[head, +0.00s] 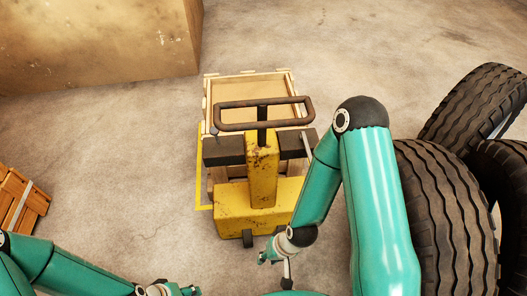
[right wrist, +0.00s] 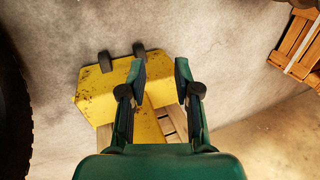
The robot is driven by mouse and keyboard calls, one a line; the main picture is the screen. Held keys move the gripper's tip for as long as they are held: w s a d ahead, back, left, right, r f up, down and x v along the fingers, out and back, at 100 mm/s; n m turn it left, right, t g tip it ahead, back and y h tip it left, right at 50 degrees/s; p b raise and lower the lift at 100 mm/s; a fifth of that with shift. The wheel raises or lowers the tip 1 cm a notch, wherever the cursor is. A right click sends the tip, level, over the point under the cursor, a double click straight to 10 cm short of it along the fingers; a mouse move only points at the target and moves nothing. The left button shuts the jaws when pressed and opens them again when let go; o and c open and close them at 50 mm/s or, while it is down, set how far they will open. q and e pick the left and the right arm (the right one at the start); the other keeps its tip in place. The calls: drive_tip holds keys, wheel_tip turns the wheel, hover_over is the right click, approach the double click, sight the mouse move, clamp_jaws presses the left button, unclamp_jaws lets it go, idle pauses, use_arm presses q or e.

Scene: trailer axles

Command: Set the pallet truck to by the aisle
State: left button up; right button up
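The yellow pallet truck (head: 262,190) stands upright in the middle of the head view, with a dark brown loop handle (head: 263,103) on top. A light wooden crate (head: 207,95) is just behind it, apparently on its forks, which are hidden. In the right wrist view the truck's yellow body (right wrist: 95,95) lies beyond my fingers. My right gripper (right wrist: 160,77) is open and empty there. In the head view the right gripper (head: 270,257) is low beside the truck's near side; contact cannot be told. My left gripper (head: 182,291) is cut off at the bottom edge.
Several large black tyres (head: 445,215) stand close on the right. A big tan box (head: 95,40) fills the back left. An orange wooden crate (head: 18,205) is at the left edge. A yellow floor line (head: 197,175) runs beside the truck. Concrete left of the truck is clear.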

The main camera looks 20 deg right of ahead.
drive_tip(key=shift+o, duration=0.7)
drive_tip(key=w+d+m, duration=0.1)
drive_tip(key=w+d+m+t+h, duration=0.1)
drive_tip(key=w+d+m+h, duration=0.1)
drive_tip(key=d+m, duration=0.1)
drive_tip(key=shift+w+r+t, duration=0.25)
drive_tip(key=shift+w+t, duration=0.1)
drive_tip(key=shift+t, duration=0.05)
drive_tip(key=m+t+h+b, duration=0.6)
drive_tip(key=m+t+b, duration=0.7)
drive_tip(key=b, duration=0.4)
approach(267, 127)
drive_tip(key=s+a+r+m+g, duration=0.1)
drive_tip(key=s+r, duration=0.1)
drive_tip(key=s, duration=0.3)
drive_tip(key=x, duration=0.5)
drive_tip(key=p+x, duration=0.1)
drive_tip(key=x, duration=1)
drive_tip(key=shift+w+a+f+p, duration=0.2)
drive_tip(key=shift+w+p, duration=0.15)
drive_tip(key=shift+p, duration=0.05)
